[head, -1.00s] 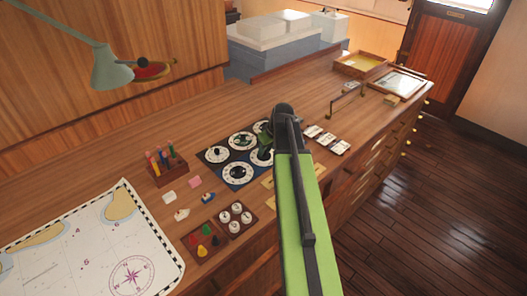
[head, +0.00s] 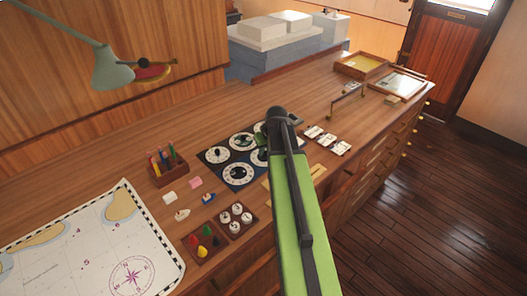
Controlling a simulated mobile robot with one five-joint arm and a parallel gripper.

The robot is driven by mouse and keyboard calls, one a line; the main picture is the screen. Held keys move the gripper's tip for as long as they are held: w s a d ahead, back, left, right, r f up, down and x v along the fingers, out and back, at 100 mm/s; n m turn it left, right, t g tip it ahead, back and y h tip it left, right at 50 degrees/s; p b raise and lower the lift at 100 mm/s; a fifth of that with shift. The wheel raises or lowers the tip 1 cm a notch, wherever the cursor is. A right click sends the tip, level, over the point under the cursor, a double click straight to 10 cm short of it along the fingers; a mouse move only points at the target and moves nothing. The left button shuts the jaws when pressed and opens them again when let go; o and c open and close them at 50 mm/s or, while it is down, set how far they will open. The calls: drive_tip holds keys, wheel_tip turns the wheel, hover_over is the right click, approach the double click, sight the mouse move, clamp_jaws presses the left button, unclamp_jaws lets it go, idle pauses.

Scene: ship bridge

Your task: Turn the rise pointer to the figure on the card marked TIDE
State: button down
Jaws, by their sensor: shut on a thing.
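A dark dial board (head: 206,158) lies on the desk with several white dials with dark pointers. The left dial (head: 215,155), the upper dial (head: 242,141) and the front dial (head: 238,174) show clearly; the right side is partly hidden by my arm. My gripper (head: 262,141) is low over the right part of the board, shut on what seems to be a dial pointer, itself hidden. I cannot read which dial is the rise one. Several small white cards (head: 328,139) lie right of my arm; their writing is too small to tell which is marked TIDE.
A pen block (head: 168,168), small coloured pieces, a tray of pegs (head: 203,242) and a tray of white discs (head: 236,218) lie left of my arm. A chart (head: 85,250) covers the front left. A brass-ended rail (head: 346,101) stands at the right. The desk behind the board is clear.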

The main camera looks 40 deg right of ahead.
drive_tip(key=shift+a+m+g+h, duration=0.15)
drive_tip(key=shift+m+h, duration=0.3)
drive_tip(key=shift+m, duration=0.65)
drive_tip(key=shift+m+g+h, duration=0.25)
drive_tip(key=shift+m+h, duration=0.2)
drive_tip(key=shift+m, duration=0.65)
drive_tip(key=c, duration=1.3)
unclamp_jaws()
drive_tip(key=shift+o, duration=0.2)
drive_tip(key=p+v, duration=1.6)
drive_tip(key=v, duration=0.1)
drive_tip(key=shift+r, duration=0.25)
